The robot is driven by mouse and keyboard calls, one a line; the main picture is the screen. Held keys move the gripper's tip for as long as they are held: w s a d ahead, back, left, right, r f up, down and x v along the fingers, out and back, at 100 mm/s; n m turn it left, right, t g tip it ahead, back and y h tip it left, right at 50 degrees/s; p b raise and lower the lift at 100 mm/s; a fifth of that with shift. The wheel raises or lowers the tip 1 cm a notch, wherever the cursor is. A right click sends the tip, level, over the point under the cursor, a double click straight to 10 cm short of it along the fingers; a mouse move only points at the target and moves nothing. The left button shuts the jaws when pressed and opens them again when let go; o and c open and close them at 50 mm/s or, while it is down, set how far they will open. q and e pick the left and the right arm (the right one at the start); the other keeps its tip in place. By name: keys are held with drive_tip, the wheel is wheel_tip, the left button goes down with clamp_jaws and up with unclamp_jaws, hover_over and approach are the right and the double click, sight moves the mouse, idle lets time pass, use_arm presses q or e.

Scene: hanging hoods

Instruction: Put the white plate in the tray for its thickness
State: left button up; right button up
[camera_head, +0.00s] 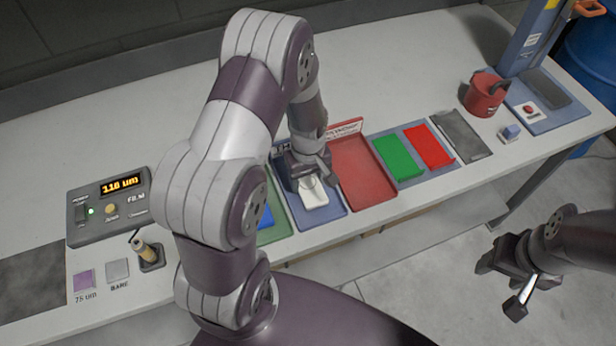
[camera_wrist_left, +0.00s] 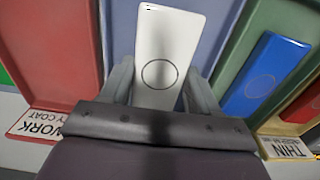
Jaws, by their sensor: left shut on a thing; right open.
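The white plate (camera_head: 313,193) carries a thin ring mark, and in the left wrist view the plate (camera_wrist_left: 168,35) sits between my left fingers. My left gripper (camera_head: 308,178) is shut on it, over the blue tray (camera_head: 322,221). I cannot tell whether the plate touches the tray floor. My arm hides most of that tray's label. My right gripper (camera_head: 502,287) is open and empty, off the table's front edge.
A red tray (camera_head: 362,172) stands right of the blue one, then green (camera_head: 398,158) and red (camera_head: 429,147) plates. A film gauge (camera_head: 108,207) reading about 118 um is at left. A red pot (camera_head: 483,95) stands at the back right.

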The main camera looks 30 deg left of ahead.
use_arm(q)
drive_tip(key=shift+f+b, duration=0.35)
drive_tip(key=shift+f, duration=0.25)
drive_tip(key=o, duration=1.2)
drive_tip(key=shift+r, duration=0.1)
drive_tip(key=shift+o, duration=0.2)
wheel_tip(320, 180, up, 13)
